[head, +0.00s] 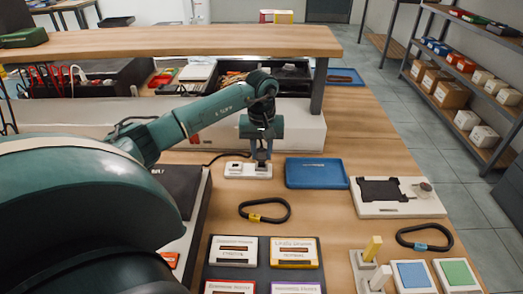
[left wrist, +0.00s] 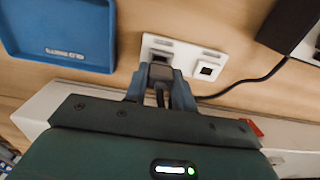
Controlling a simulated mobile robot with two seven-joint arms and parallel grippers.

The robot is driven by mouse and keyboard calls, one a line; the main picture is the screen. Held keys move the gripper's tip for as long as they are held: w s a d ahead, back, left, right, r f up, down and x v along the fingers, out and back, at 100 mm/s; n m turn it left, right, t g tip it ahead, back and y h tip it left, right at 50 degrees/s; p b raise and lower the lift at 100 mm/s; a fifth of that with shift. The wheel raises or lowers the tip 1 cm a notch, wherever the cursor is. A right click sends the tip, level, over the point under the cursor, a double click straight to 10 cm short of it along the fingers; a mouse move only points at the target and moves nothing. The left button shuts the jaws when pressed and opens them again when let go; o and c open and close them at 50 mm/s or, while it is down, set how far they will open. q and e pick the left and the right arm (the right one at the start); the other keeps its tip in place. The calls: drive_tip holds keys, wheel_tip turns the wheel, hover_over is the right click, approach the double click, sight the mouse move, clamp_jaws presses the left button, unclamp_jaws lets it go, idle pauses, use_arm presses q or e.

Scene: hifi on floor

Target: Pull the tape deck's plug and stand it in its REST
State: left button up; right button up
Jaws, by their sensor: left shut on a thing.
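A white two-place strip (head: 235,174) lies on the wooden bench; it also shows in the left wrist view (left wrist: 216,56). My left gripper (head: 262,161) points down at the strip's right-hand place in the head view. Its fingers (left wrist: 160,84) are shut on a small dark plug (left wrist: 160,72), mostly hidden between them, at or just above that place. I cannot tell whether it is still seated. The strip's other place (left wrist: 207,69) is a raised white square with a dark centre. A black cable (left wrist: 245,88) runs close by the gripper. No label marks the REST legibly. My right gripper is out of view.
A blue tray (head: 317,173) lies right of the strip. A raised wooden shelf (head: 180,42) spans behind, above a white case (head: 305,131). Black loops (head: 264,212) and a case of labelled tapes (head: 263,253) lie in front. A dark device (head: 182,187) stands at left.

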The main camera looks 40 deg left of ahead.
use_arm(q)
drive_tip(key=shift+f+b, duration=0.35)
drive_tip(key=shift+f, duration=0.05)
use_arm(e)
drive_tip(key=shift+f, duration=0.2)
use_arm(q)
drive_tip(key=shift+f+b, duration=0.45)
drive_tip(key=shift+f, duration=0.1)
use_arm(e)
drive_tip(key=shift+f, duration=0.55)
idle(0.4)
use_arm(q)
drive_tip(key=o, duration=1)
wheel_tip(320, 180, up, 18)
drive_tip(key=p, duration=0.4)
drive_tip(key=shift+r, duration=0.1)
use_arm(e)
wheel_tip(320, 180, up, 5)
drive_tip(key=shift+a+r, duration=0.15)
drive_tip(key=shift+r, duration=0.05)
